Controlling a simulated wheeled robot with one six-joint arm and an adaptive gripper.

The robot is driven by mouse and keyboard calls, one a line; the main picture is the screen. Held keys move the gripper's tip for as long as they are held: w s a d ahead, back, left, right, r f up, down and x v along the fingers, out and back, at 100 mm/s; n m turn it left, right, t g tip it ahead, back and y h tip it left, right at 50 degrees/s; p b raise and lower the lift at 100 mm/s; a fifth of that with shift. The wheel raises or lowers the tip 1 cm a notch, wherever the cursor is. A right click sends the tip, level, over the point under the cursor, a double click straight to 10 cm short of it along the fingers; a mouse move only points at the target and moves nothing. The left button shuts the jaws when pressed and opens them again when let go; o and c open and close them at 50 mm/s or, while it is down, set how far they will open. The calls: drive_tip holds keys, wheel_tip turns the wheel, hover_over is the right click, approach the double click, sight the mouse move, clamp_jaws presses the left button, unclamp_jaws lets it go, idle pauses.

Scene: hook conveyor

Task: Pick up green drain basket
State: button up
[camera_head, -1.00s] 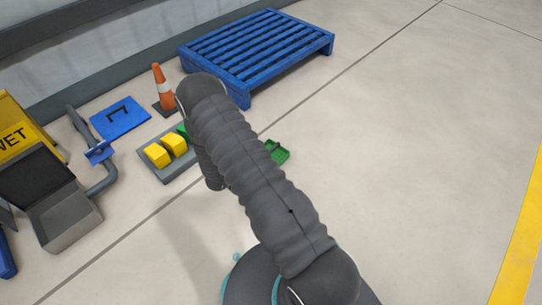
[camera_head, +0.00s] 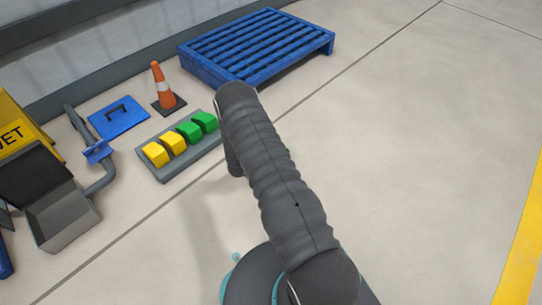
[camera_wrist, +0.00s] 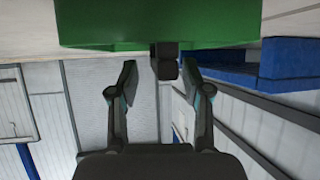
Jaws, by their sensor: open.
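The green drain basket (camera_wrist: 158,22) fills the top middle of the wrist view. A dark stub like a handle (camera_wrist: 165,68) sticks out from its edge. My gripper (camera_wrist: 159,75) is open, with one finger on each side of the dark stub and no visible contact. The fingertips are just short of the green body. In the head view my arm hides the gripper and nearly all of the basket.
A grey tray (camera_head: 163,174) holds yellow blocks (camera_head: 156,154) and green blocks (camera_head: 189,131). An orange cone (camera_head: 162,86), a blue plate (camera_head: 119,117) and a blue pallet (camera_head: 253,43) stand beyond. The floor to the right is clear.

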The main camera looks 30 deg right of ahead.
drive_tip(key=shift+w+d+f, duration=0.25)
drive_tip(key=shift+d, duration=0.15)
clamp_jaws()
drive_tip(key=shift+r, duration=0.15)
